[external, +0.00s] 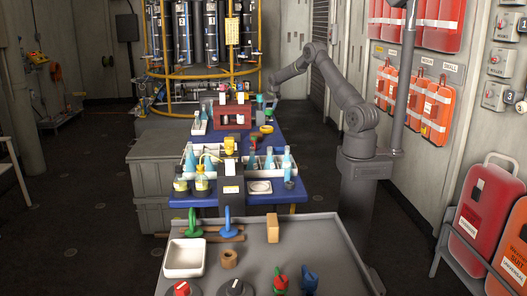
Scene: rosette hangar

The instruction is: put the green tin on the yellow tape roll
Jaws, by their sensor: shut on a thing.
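My gripper (272,97) hangs at the far end of the blue table, right of the red rack. It is small and far away, and its fingers are hard to make out. A small greenish thing (269,112) just below it appears to be the green tin, shut in the jaws. A yellow roll (266,129), apparently the yellow tape roll, lies flat on the blue table below the gripper. I cannot tell the exact gap between tin and roll.
A red rack (233,116) with bottles stands left of my gripper. Teal bottles (259,102) stand close beside it. Nearer are a white divided bin (262,162), blue bottles, yellow-labelled bottles (201,184) and a grey worktop (250,262) with loose items.

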